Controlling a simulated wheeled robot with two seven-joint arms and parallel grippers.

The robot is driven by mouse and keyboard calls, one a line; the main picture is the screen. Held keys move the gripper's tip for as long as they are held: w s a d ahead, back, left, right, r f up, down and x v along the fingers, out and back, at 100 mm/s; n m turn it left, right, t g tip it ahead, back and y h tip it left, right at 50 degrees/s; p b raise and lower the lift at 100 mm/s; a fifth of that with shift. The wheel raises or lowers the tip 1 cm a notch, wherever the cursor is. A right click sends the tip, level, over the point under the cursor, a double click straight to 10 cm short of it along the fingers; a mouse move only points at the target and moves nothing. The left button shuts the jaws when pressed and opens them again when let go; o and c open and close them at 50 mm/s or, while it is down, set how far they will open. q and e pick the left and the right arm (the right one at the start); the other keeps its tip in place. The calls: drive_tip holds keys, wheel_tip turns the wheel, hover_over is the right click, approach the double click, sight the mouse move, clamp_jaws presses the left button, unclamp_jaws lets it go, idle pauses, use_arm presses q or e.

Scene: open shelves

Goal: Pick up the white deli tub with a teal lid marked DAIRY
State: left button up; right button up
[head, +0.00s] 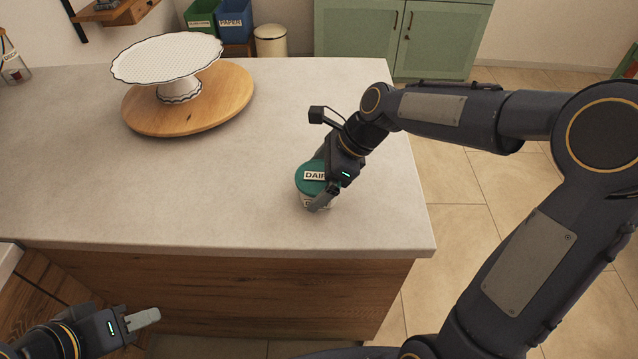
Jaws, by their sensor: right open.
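The white deli tub with a teal lid (312,170) stands upright on the counter near its front right corner. Its label reads DAI, and the rest is covered by my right gripper. My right gripper (322,196) reaches down over the tub's right side, with one finger in front of the tub's near right side. The other finger is hidden, and I cannot tell whether the gripper touches the tub. The jaws are open. My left gripper (142,319) is low at the bottom left, in front of the counter and away from the tub. Its finger gap cannot be made out.
The pale counter (200,190) is clear to the left of the tub. A white cake stand (168,57) stands on a round wooden board (220,105) at the back left. A bottle (13,68) is at the far left. Beyond are bins (234,20) and green cabinets (430,38).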

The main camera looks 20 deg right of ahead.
drive_tip(key=shift+x, duration=0.9)
drive_tip(key=shift+s, duration=0.1)
drive_tip(key=shift+c, duration=0.3)
drive_tip(key=c, duration=0.7)
drive_tip(key=shift+c, duration=0.7)
drive_tip(key=shift+r, duration=0.1)
